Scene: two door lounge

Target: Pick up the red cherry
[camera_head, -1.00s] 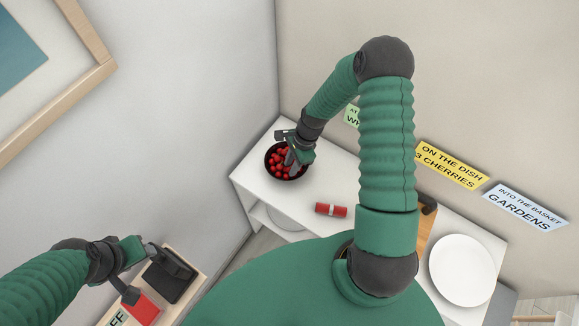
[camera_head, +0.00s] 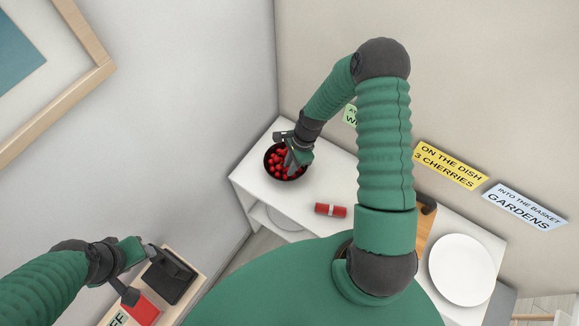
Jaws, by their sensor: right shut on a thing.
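Several red cherries (camera_head: 278,158) lie in a dark round bowl (camera_head: 268,170) on a white shelf unit (camera_head: 252,178). My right gripper (camera_head: 290,163) reaches down into the right side of the bowl and is shut on a cherry. The held cherry is too small and too hidden by the fingers to tell apart from the others. My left gripper (camera_head: 158,273) is at the lower left, far from the bowl, with its fingers spread over a small stand.
A red cylinder (camera_head: 331,210) with a pale band lies on the white top. A white plate (camera_head: 462,270) stands at the right, below a yellow sign (camera_head: 450,166) and a pale blue sign (camera_head: 524,207). A red item (camera_head: 142,311) and a dark item (camera_head: 168,283) sit near my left gripper.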

